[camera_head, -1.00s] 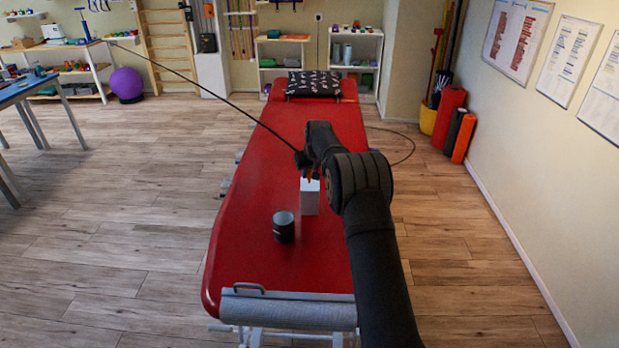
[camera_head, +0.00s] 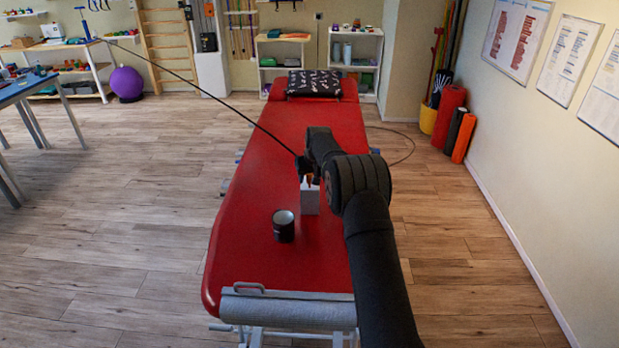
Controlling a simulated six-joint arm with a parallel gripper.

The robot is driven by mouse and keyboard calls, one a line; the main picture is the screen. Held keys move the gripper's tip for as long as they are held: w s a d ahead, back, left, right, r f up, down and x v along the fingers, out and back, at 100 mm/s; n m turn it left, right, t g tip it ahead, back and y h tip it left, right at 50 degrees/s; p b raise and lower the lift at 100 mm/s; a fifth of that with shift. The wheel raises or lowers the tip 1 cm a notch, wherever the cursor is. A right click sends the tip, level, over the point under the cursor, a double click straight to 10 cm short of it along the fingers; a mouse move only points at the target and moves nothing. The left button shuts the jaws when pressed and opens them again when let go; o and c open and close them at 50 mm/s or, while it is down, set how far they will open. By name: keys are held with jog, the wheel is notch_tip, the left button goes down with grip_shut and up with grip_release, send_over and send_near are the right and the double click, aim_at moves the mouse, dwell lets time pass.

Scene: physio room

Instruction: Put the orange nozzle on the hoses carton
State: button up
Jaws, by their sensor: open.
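A white carton (camera_head: 310,201) stands upright on the red treatment table, just left of my arm. The fingers hide part of the nozzle and of the carton's top. I cannot tell whether the nozzle touches a finger or how it rests on the carton. The carton's print is not readable.
A black cup (camera_head: 284,227) stands on the red table (camera_head: 250,220), in front and left of the carton. A patterned pillow (camera_head: 314,84) lies at the far end. The table's left side is clear.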

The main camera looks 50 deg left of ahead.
jog(key=v, duration=1.2)
jog(key=shift+d, duration=0.1)
jog(key=x, duration=1.2)
jog(key=shift+f, duration=0.1)
jog(key=shift+r, duration=1.25)
